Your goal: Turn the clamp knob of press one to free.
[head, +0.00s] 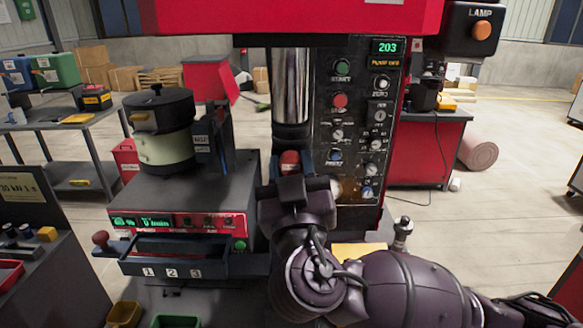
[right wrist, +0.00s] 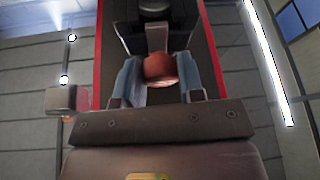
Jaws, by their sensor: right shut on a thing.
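Press one appears to be the red and dark machine in the middle of the head view, with a control panel (head: 352,125) of buttons and dials and a bright steel ram (head: 291,85). A red clamp knob (head: 289,157) sits low in front, below the ram. My right gripper (head: 290,166) reaches it from below and is shut on it. In the right wrist view the red knob (right wrist: 160,68) sits between the two blue-grey fingers, below a grey stem. The gripper and arm hide the lower part of the press. My left gripper is not in view.
A bowl feeder (head: 167,130) stands left of the press on a grey box with a red display strip (head: 180,224) and a tray numbered 1, 2, 3. Yellow (head: 125,314) and green (head: 176,321) bins lie below.

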